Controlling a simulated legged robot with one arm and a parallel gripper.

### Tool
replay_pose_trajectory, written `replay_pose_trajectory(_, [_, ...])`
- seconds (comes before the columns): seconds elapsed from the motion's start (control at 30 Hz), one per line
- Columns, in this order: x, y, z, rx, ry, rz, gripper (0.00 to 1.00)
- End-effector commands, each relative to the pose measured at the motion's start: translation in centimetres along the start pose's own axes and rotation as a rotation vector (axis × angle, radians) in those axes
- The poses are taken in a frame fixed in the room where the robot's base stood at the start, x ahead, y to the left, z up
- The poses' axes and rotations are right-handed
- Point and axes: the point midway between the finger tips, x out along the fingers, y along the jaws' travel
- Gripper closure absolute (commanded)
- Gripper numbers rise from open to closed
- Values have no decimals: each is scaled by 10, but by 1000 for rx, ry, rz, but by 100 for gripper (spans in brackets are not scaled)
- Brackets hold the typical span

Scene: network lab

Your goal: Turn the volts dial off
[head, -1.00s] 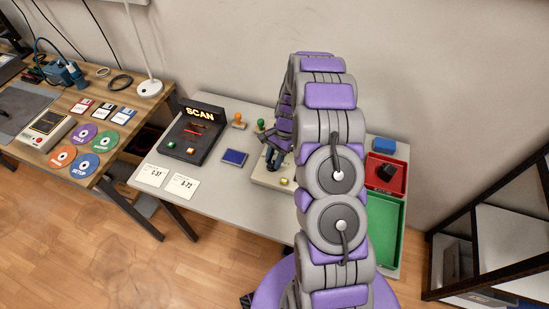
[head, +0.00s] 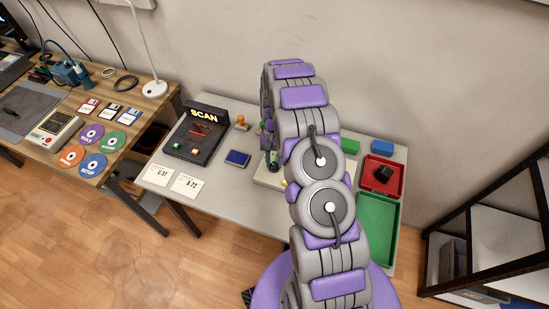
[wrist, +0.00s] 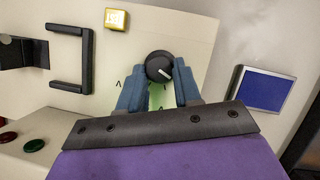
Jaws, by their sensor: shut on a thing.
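The volts dial (wrist: 158,64) is a round black knob with a white pointer line, on a pale beige panel (wrist: 195,38). In the wrist view the pointer slants toward the upper right. Small dark marks sit on the panel around the dial. My gripper (wrist: 160,76) has its two blue fingers on either side of the dial and is shut on it. Part of the dial's near side is hidden between the fingers. In the head view the panel (head: 265,181) is mostly behind my arm, and the dial cannot be made out.
A yellow button (wrist: 115,19) and a black handle (wrist: 88,60) are on the panel. A blue pad (head: 238,158) and the SCAN box (head: 195,132) stand left of it. A red tray (head: 399,190) and a green tray (head: 378,228) lie at right.

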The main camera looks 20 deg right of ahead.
Motion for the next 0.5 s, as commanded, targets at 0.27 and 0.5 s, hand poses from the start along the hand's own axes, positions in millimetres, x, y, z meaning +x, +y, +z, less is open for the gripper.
replay_pose_trajectory(0.27, [1,-1,2,-59,-7,25,97])
replay_pose_trajectory(0.5, [1,0,2,-66,-7,27,97])
